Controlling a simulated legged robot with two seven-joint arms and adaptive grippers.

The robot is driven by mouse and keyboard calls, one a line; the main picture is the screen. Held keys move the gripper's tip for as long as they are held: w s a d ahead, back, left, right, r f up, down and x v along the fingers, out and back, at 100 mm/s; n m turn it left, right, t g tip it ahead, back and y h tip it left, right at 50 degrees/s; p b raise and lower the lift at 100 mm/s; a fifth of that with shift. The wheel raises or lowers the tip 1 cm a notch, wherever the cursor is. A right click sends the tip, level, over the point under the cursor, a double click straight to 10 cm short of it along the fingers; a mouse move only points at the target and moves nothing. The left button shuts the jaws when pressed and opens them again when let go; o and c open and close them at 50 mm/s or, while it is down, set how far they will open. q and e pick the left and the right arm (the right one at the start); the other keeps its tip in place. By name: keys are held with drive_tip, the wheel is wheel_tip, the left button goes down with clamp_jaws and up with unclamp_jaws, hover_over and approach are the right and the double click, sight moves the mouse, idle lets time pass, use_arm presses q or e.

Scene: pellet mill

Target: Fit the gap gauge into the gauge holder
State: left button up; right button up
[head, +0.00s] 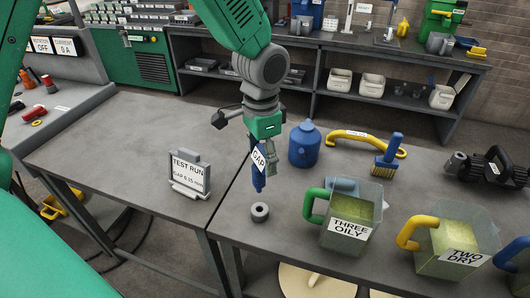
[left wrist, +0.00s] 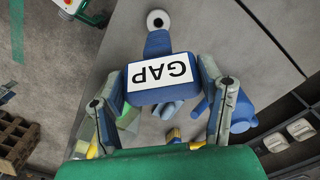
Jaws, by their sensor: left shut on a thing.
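The gap gauge (head: 258,172) is blue with a white label reading GAP. My left gripper (head: 263,150) is shut on it and holds it upright above the table. In the left wrist view the gauge (left wrist: 158,92) sits between the two fingers of the gripper (left wrist: 162,100), its narrow end pointing toward the holder. The gauge holder, a small grey ring (head: 260,212), stands on the table just below the gauge's tip, with a visible space between them. The ring also shows in the left wrist view (left wrist: 158,20), just beyond the tip. My right gripper does not show.
A blue jug (head: 304,145), a blue brush (head: 386,160), a THREE OILY container (head: 350,222) and a TWO DRY container (head: 455,245) stand to the right. The tabletop (head: 120,150) at left is clear.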

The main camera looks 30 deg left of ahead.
sight(263, 180)
use_arm(q)
drive_tip(key=shift+s+a+f, duration=0.15)
drive_tip(key=shift+f, duration=0.45)
drive_tip(key=shift+d+f+b, duration=0.2)
drive_tip(key=shift+f+b, duration=0.15)
drive_tip(key=shift+f, duration=0.25)
drive_tip(key=shift+d+f+b, duration=0.2)
drive_tip(key=shift+f+b, duration=0.1)
drive_tip(key=shift+f, duration=0.8)
drive_tip(key=shift+a+f+b, duration=0.3)
drive_tip(key=shift+f+b, duration=0.1)
drive_tip(key=shift+f, duration=0.25)
drive_tip(key=shift+d, duration=0.2)
drive_tip(key=shift+a+p, duration=0.1)
drive_tip(key=shift+p, duration=0.3)
drive_tip(key=shift+p, duration=0.35)
drive_tip(key=shift+f, duration=0.6)
